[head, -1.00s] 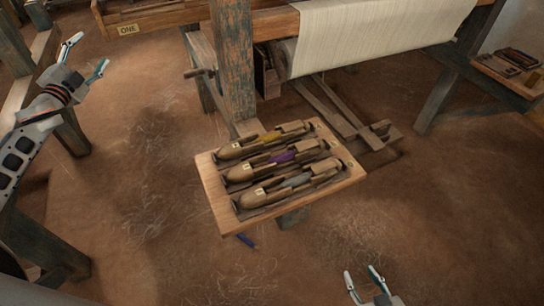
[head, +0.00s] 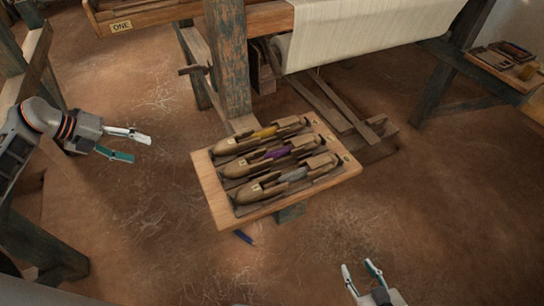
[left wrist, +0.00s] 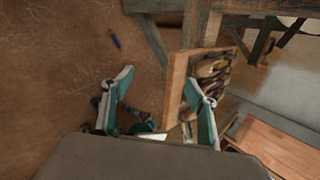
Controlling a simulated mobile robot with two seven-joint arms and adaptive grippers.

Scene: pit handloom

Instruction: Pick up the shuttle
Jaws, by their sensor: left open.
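Three wooden shuttles lie side by side on a small wooden tray-table. The back one (head: 246,141) holds yellow thread, the middle one (head: 250,164) purple, the front one (head: 265,187) grey. The tray (head: 208,190) also shows in the left wrist view (left wrist: 176,85), tilted in the picture, with the shuttles on it partly hidden by a finger. My left gripper (head: 133,147) is open and empty, to the left of the tray and apart from it. My right gripper (head: 362,272) is at the bottom, in front and to the right of the tray, with its fingers apart and nothing between them.
A worn blue loom post (head: 227,70) stands right behind the tray. The cloth roll (head: 365,35) is above and behind. A blue item (head: 243,237) lies on the floor by the tray. A side bench (head: 500,75) holds tools at right. The floor left of the tray is clear.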

